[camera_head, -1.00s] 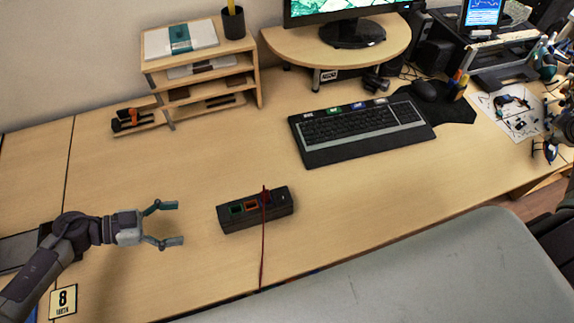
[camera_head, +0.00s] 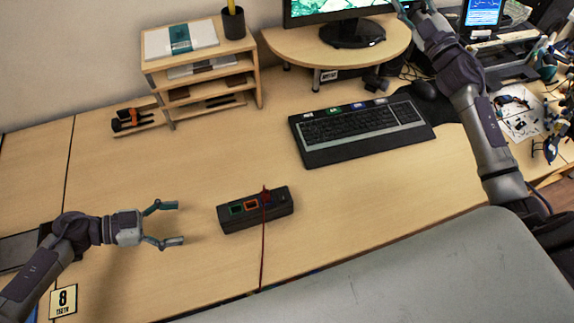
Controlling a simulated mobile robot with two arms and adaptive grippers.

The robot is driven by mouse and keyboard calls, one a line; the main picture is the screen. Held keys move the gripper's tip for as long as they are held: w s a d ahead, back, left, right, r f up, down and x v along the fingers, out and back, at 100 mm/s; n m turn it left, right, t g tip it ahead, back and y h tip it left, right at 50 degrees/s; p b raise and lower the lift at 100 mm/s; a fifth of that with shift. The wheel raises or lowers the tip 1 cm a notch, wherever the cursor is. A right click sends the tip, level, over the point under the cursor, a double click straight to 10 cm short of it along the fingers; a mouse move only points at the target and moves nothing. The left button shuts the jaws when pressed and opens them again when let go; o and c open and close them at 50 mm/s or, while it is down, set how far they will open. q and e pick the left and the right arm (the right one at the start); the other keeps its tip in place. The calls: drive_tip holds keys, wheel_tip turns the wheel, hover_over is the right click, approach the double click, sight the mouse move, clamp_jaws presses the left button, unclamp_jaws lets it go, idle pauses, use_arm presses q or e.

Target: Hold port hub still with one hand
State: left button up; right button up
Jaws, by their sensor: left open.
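The port hub (camera_head: 275,213) is a dark box with coloured port frames, green and orange, on its top. It lies on the desk near the front edge, slightly turned. A red plug (camera_head: 265,194) stands at its right part, and a red cable (camera_head: 263,255) runs from there over the desk edge. My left gripper (camera_head: 180,223) is open and empty, to the left of the hub, fingers pointing at it and apart from it. My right gripper (camera_head: 403,10) is at the top edge, in front of the monitor; it is partly cut off, so its jaws are unclear.
A keyboard (camera_head: 360,130) lies behind and right of the hub, with a mouse (camera_head: 424,90) beyond. A wooden shelf (camera_head: 205,75) stands at the back left. The desk around the hub is clear. A grey surface (camera_head: 400,275) is in front.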

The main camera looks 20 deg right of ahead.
sight(230, 216)
drive_tip(key=s+a+f+n+g+y, duration=0.2)
drive_tip(key=a+f+n+g+y, duration=0.15)
drive_tip(key=a, duration=0.65)
drive_tip(key=s+a+f+n+g+y, duration=0.1)
drive_tip(key=a+f+n+g+y, duration=0.1)
drive_tip(key=a+g+y, duration=0.5)
drive_tip(key=s+a+f+n+g+y, duration=0.2)
drive_tip(key=a, duration=1)
use_arm(q)
drive_tip(key=shift+d, duration=0.1)
drive_tip(key=shift+d+f, duration=0.15)
drive_tip(key=shift+d, duration=0.15)
drive_tip(key=x, duration=1.3)
use_arm(e)
drive_tip(key=s+a+f+m+g+h, duration=0.1)
drive_tip(key=s+a+f+g+h, duration=0.2)
drive_tip(key=s+f, duration=0.3)
drive_tip(key=s+a+f+m+g+h, duration=0.1)
drive_tip(key=s+a+f+g+h, duration=0.2)
drive_tip(key=s+f+g+h, duration=0.3)
wheel_tip(230, 216, down, 4)
drive_tip(key=shift+s+f, duration=0.15)
drive_tip(key=shift+s, duration=0.6)
